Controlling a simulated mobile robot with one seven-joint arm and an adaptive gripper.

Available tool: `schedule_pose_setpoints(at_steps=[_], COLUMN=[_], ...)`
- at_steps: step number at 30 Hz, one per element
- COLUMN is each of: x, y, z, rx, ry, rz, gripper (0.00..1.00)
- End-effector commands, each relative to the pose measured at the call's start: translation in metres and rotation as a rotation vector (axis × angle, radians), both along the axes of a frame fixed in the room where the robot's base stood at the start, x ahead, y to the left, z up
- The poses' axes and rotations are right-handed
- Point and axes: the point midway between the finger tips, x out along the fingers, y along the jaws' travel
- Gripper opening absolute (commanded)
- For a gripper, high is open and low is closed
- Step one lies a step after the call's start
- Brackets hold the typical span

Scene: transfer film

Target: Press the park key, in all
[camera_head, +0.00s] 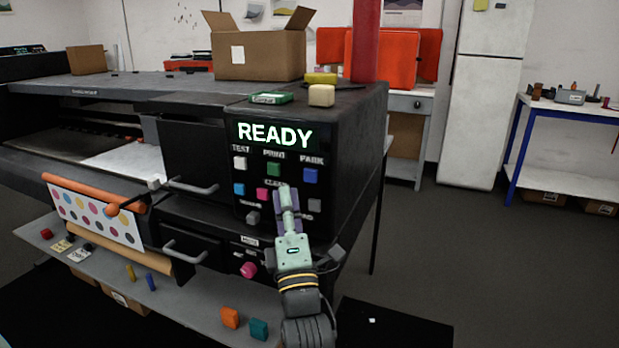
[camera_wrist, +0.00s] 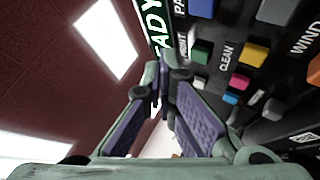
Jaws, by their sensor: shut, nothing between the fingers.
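The park key (camera_head: 310,175) is a blue square button under the label PARK, at the upper right of the black printer's key panel. It also shows at the top edge of the wrist view (camera_wrist: 202,8), beside the partly cut-off label. My gripper (camera_head: 284,191) is shut and empty in front of the panel, below and left of the park key in the head view. In the wrist view the fingers (camera_wrist: 164,82) appear left of the keys, apart from the blue one. The display (camera_head: 275,135) reads READY.
The white test key (camera_head: 240,162) and green print key (camera_head: 273,168) share the park key's row. Cyan (camera_head: 239,189) and magenta (camera_head: 262,195) keys sit below, and a yellow key (camera_wrist: 257,53) shows in the wrist view. A cardboard box (camera_head: 258,55) stands on top.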

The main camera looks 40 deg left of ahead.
Motion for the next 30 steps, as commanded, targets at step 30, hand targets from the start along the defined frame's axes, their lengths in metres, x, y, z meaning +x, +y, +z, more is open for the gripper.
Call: schedule_pose_setpoints(at_steps=[30], x=[0.051], y=[0.012], z=[0.000], rx=[0.001], ry=[-0.001], rz=[0.000], gripper=[0.00])
